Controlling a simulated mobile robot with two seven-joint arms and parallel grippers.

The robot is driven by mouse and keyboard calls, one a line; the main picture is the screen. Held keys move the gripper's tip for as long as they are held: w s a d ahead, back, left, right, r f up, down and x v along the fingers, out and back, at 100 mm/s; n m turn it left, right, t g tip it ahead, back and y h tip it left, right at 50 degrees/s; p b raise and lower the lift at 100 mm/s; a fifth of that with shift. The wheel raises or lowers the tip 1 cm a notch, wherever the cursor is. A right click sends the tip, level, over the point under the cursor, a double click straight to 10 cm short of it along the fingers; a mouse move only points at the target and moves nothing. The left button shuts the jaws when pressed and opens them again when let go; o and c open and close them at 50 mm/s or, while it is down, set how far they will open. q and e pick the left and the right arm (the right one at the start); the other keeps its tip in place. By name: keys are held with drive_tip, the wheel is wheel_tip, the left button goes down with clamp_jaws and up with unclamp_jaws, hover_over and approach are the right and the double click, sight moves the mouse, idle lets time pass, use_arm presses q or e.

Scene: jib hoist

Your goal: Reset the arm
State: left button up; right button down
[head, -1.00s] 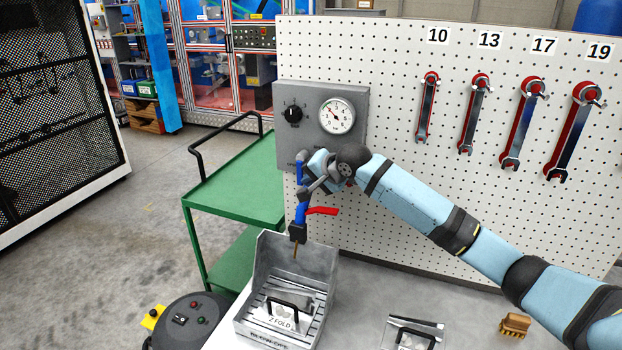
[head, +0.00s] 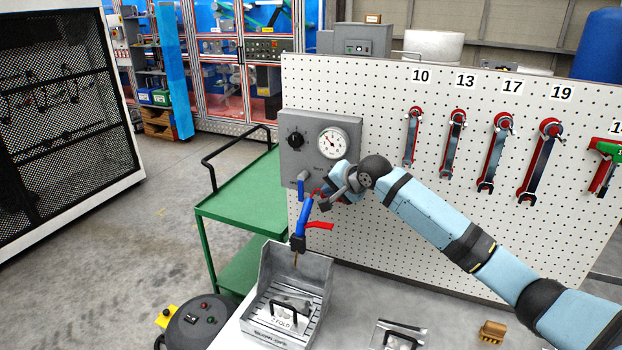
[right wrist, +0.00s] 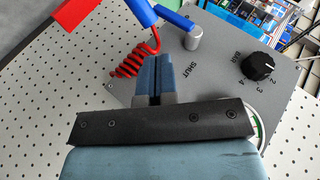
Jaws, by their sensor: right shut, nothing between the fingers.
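My right arm (head: 430,210) reaches in from the right across the front of the pegboard. Its gripper (head: 326,196) is beside the lower right of the grey panel (head: 297,165), partly hidden by the wrist. In the right wrist view, the fingers (right wrist: 152,76) are together with nothing between them. The blue blow gun (head: 305,213) with a red lever (head: 319,226) hangs below the panel, left of my gripper. In the right wrist view, its blue part (right wrist: 140,14) and the red coiled hose (right wrist: 135,62) are beyond the fingertips. My left gripper is not in view.
Wrenches (head: 458,140) hang on the pegboard (head: 400,245). The blow-off box (head: 322,290) stands below the gun. A metal plate with a black handle (head: 398,338) and a brush (head: 492,331) lie on the table. A green cart (head: 240,200) stands at left.

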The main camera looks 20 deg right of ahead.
drive_tip(key=s+a+f+n+g, duration=0.25)
drive_tip(key=s+a+f, duration=0.35)
drive_tip(key=s+f, duration=0.3)
drive_tip(key=s+a+f+n+g, duration=0.1)
drive_tip(key=s+a+f+n, duration=0.4)
drive_tip(key=s, duration=0.6)
drive_tip(key=s+d+f+n+g+h, duration=0.1)
drive_tip(key=s+f+n, duration=0.1)
drive_tip(key=s, duration=1.1)
drive_tip(key=s+d+f+n+g+h, duration=0.1)
drive_tip(key=s+f+n+g+h, duration=0.1)
drive_tip(key=s, duration=1.2)
drive_tip(key=w+a+f+t+y, duration=0.1)
drive_tip(key=a+f+t, duration=0.1)
drive_tip(key=f, duration=0.2)
drive_tip(key=w+a+f+t+y, duration=0.1)
drive_tip(key=w+a+f+t, duration=0.1)
drive_tip(key=f, duration=0.3)
drive_tip(key=w+a+f+n+t, duration=0.1)
drive_tip(key=w+a+f+t, duration=0.1)
drive_tip(key=f+t, duration=0.1)
drive_tip(key=shift+w+f+y, duration=0.2)
drive_tip(key=shift+f+y, duration=0.2)
drive_tip(key=shift+f, duration=0.5)
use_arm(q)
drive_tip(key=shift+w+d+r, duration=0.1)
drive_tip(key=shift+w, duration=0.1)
use_arm(e)
drive_tip(key=shift+t, duration=0.25)
